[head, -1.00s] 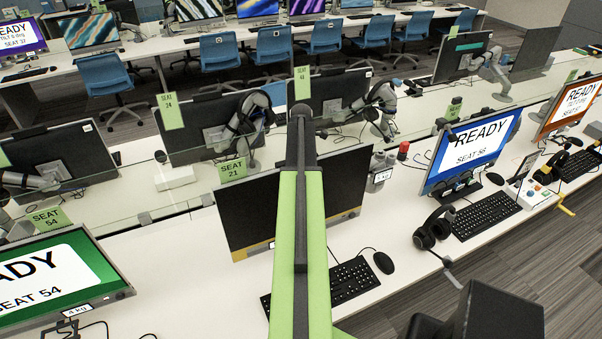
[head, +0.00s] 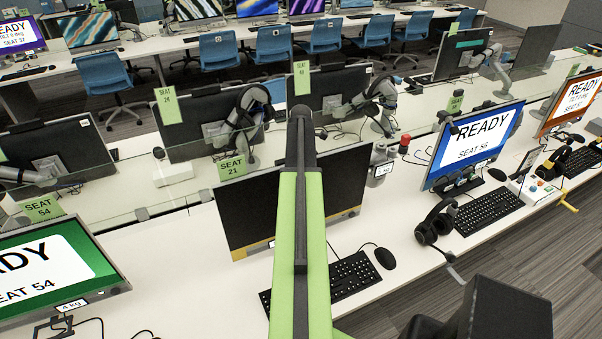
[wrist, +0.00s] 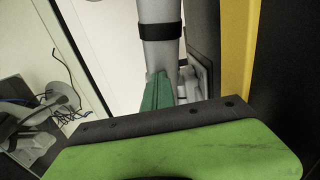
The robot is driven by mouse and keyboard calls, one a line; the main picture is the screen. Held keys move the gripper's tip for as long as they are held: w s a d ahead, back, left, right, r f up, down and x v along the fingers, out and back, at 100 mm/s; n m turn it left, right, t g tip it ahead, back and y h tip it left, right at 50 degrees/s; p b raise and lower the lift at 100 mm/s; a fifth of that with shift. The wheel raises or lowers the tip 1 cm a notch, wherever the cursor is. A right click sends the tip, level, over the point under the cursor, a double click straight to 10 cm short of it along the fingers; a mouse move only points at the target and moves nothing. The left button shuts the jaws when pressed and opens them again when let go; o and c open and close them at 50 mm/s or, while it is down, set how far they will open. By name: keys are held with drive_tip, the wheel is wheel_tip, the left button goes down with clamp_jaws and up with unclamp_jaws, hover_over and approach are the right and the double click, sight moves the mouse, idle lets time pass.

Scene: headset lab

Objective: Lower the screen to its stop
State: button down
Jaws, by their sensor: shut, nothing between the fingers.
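The dark screen (head: 248,212) with a yellow strip along its bottom edge stands upright in the middle of the head view, behind the SEAT 21 keyboard. My green arm hides part of it. In the wrist view the yellow strip and dark edge of a screen (wrist: 233,55) run down the right side. A grey post with a black band (wrist: 160,45) stands left of it. My gripper (wrist: 165,125), green with a black plate, fills the bottom of the wrist view and is shut and empty. Whether it touches the screen or post cannot be told. The head view does not clearly show it.
A keyboard (head: 350,276) and mouse (head: 385,258) lie in front of the screen. The SEAT 54 screen (head: 105,268) is at left, the SEAT 56 screen (head: 440,165) at right, with headphones (head: 433,222) by it. Clear glass dividers run behind. The desk (head: 165,255) left of the screen is bare.

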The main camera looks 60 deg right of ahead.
drive_tip(key=shift+s+a+f, duration=0.2)
drive_tip(key=shift+a, duration=0.1)
drive_tip(key=shift+w+d+r+p, duration=0.15)
drive_tip(key=shift+r+p, duration=0.3)
drive_tip(key=shift+p, duration=0.25)
wheel_tip(320, 180, up, 13)
drive_tip(key=p, duration=1.3)
drive_tip(key=shift+d+r, duration=0.15)
drive_tip(key=shift+r, duration=0.05)
